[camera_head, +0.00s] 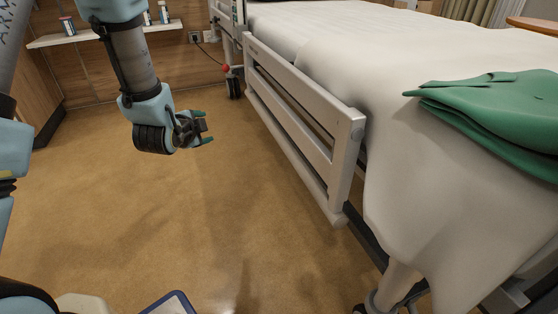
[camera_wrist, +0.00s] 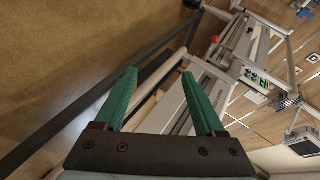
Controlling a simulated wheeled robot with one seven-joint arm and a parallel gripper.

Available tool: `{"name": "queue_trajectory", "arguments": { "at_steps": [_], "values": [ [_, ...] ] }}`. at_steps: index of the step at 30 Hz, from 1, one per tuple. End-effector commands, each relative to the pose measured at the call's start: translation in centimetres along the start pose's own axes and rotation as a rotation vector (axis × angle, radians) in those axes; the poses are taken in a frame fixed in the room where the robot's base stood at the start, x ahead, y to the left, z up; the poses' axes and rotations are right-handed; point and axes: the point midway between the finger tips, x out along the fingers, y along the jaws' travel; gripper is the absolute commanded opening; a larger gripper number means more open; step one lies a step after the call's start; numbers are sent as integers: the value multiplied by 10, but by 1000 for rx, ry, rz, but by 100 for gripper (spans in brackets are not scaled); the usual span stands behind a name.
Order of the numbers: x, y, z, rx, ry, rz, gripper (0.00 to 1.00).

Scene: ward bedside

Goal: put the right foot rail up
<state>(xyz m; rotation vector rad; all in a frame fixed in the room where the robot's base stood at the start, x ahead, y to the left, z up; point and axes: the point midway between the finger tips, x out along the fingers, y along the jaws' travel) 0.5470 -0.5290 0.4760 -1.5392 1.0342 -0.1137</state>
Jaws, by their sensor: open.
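The grey-white foot rail (camera_head: 300,100) runs along the near side of the bed. Its top bar sits at about mattress height, and its lower tube hangs below the bed's edge. My gripper (camera_head: 207,127) is to the left of the rail, over open floor, with its green fingertips pointing toward it and a clear gap between. In the wrist view my gripper (camera_wrist: 160,85) has its two green fingers apart. Pale rail bars (camera_wrist: 158,80) show beyond and between them, and nothing is held. The fingers hide part of the rail there.
The bed's white cover (camera_head: 400,160) drapes over the foot end, with a green folded cloth (camera_head: 500,105) on it. A lit control panel (camera_wrist: 253,77) is on the farther rail. A wall shelf (camera_head: 90,36) holds small bottles. The floor (camera_head: 230,210) beside the bed is mostly clear.

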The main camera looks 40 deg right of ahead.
Motion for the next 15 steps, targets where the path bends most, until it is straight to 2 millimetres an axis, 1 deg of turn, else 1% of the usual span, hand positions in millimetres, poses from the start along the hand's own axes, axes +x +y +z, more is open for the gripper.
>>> {"name": "queue_trajectory", "arguments": {
  "at_steps": [1,3,6,9,10,12,15],
  "values": [
    [25,39,-24,116,77,-39,72],
    [38,62,-56,256,163,-112,72],
    [47,88,-92,405,253,-206,72],
    [48,103,-116,498,309,-275,72],
    [48,106,-120,515,320,-289,72],
    [49,109,-128,542,336,-312,72],
    [54,108,-134,555,342,-325,72]
  ]
}}
